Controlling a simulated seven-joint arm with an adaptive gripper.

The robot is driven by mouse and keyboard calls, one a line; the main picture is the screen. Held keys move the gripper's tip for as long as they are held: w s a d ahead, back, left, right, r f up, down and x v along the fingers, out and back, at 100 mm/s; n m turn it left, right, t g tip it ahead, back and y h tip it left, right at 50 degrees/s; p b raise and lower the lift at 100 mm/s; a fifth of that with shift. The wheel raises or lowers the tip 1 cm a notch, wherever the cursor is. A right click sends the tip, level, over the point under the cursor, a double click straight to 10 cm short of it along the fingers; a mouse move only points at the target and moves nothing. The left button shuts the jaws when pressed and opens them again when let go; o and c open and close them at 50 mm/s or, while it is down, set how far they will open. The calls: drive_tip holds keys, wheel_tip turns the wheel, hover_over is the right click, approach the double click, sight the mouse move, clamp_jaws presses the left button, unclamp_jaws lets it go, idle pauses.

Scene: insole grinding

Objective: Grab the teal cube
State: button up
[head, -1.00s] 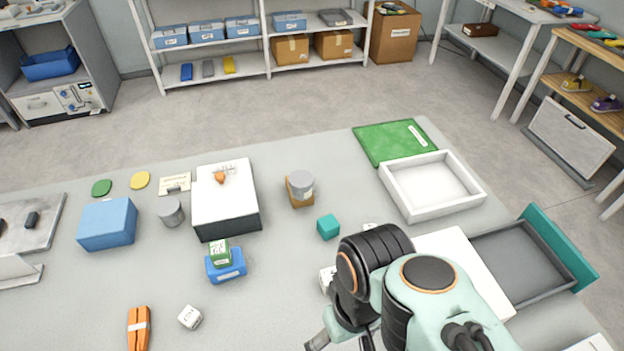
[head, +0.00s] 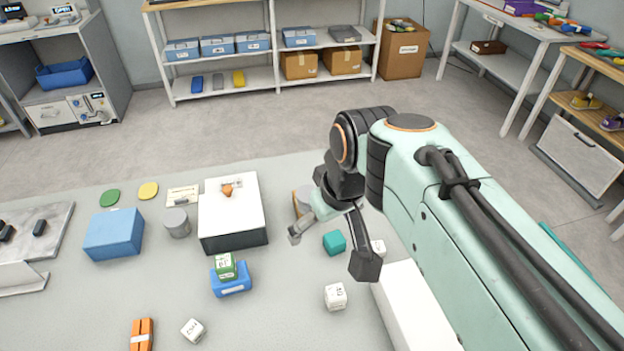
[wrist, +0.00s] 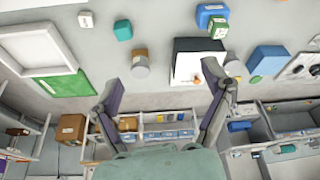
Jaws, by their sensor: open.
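The teal cube (head: 334,243) sits on the grey table, right of the grey-lidded jar (head: 303,201). My gripper (head: 328,248) is open and empty, with its two fingers spread in the head view; the cube shows between and behind the fingertips, apart from them. In the wrist view the teal cube (wrist: 123,30) lies at the upper middle left, beyond the spread fingers of my gripper (wrist: 165,88). My arm hides part of the jar and much of the table's right side in the head view.
White lettered cubes (head: 335,296) lie near the teal cube. A white-topped box (head: 232,205), a blue block with a green cube (head: 226,266) on it, and a blue box (head: 114,234) stand left. The wrist view shows a white tray (wrist: 40,48) and green mat (wrist: 68,84).

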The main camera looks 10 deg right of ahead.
drive_tip(key=w+d+f, duration=0.2)
drive_tip(key=w, duration=0.8)
drive_tip(key=g+h, duration=0.1)
drive_tip(key=g, duration=0.1)
hover_over(335, 238)
drive_tip(key=w, duration=0.2)
wheel_tip(335, 238, down, 16)
drive_tip(key=shift+m+g, duration=0.4)
drive_tip(key=shift+g, duration=0.5)
drive_tip(key=f, duration=0.4)
drive_tip(key=s+f, duration=0.1)
drive_tip(key=f, duration=0.2)
drive_tip(key=s+f, duration=0.1)
drive_tip(key=f, duration=0.3)
drive_tip(key=shift+f, duration=1.05)
drive_tip(key=c, duration=1)
drive_tip(key=shift+o, duration=0.2)
